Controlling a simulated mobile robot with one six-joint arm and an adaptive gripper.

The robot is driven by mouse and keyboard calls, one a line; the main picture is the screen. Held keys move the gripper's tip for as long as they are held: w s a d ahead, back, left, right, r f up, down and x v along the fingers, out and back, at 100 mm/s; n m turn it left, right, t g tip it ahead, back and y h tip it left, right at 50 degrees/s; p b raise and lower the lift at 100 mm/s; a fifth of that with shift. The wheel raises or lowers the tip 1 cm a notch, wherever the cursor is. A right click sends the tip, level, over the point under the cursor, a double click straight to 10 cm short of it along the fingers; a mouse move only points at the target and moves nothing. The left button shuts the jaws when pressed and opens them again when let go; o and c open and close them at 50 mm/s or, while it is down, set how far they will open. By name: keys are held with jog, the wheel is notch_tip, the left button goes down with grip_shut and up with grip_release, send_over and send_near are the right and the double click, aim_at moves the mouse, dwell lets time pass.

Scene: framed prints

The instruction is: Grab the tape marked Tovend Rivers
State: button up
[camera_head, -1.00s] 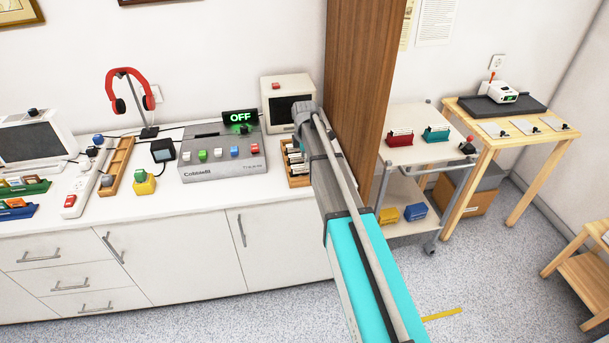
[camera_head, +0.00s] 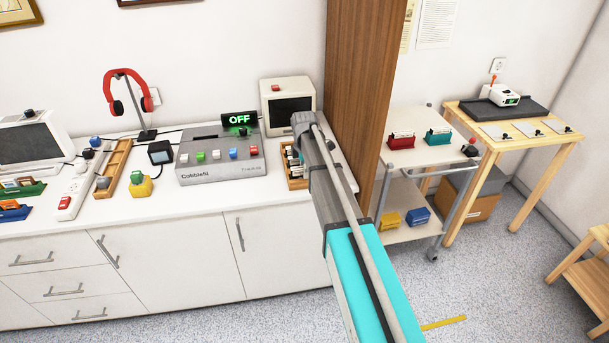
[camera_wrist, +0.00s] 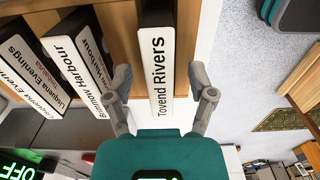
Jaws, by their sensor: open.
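The tape marked Tovend Rivers (camera_wrist: 157,68) shows in the wrist view as a black case with a white label, standing in a wooden rack (camera_wrist: 205,30). My gripper (camera_wrist: 160,76) is open, with one finger on each side of this tape in the picture; I cannot tell how deep they reach. Other tapes, marked Bonmow Harbour (camera_wrist: 80,75) and Liquena Evenings (camera_wrist: 36,72), stand to the left.
A grey console (camera_head: 225,165) with coloured buttons and an OFF sign (camera_head: 240,118) sits left of the rack. A small monitor (camera_head: 288,100) stands behind it. A brown wooden panel (camera_head: 362,80) rises close on the right of the rack.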

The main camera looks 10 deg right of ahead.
grip_shut()
dwell(0.3)
jog(key=shift+r, duration=0.2)
notch_tip(320, 180, up, 2)
jog(key=shift+p, duration=1.25)
jog(key=s+r+p, duration=1)
jog(key=s, duration=0.4)
jog(key=shift+r+p, duration=0.3)
